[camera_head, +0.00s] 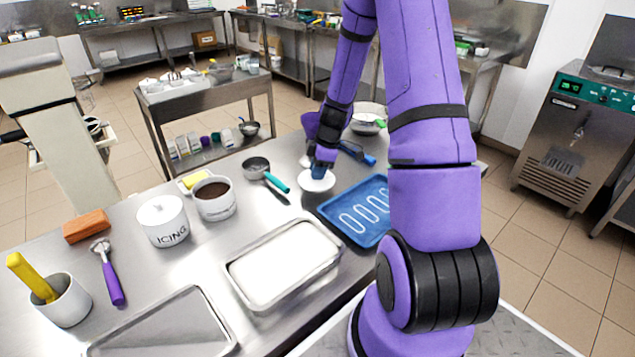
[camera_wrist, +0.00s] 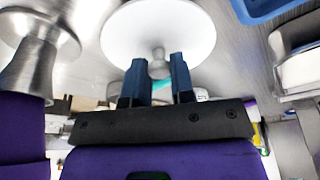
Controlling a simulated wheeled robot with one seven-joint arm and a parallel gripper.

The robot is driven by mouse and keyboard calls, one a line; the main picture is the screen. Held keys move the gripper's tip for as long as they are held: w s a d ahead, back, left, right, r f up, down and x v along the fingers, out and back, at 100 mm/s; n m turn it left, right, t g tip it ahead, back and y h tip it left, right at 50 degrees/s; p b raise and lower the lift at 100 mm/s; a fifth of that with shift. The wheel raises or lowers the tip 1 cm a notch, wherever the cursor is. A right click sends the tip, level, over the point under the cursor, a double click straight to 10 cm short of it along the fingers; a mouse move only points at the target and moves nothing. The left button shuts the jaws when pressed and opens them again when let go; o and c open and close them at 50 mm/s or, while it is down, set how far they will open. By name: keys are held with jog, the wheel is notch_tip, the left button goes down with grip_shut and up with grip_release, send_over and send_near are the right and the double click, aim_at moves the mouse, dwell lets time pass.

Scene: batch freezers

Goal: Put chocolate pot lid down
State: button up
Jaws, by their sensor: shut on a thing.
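The white round lid (camera_head: 318,184) is held by its knob, low over or on the steel table right of the pots; I cannot tell if it touches. My gripper (camera_head: 318,170) points down and is shut on the knob. In the wrist view the grey knob sits between the blue fingers (camera_wrist: 159,78), with the white disc of the lid (camera_wrist: 150,25) beyond. The chocolate pot (camera_head: 216,210) stands uncovered, brown contents showing, left of the gripper.
A steel scoop with a teal handle (camera_head: 276,180) lies just left of the lid. A blue tray (camera_head: 335,213) is close in front.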

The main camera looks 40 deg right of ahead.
aim_at(317, 182)
jog(key=shift+f, duration=2.05)
jog(key=shift+f, duration=0.15)
jog(key=o, duration=0.9)
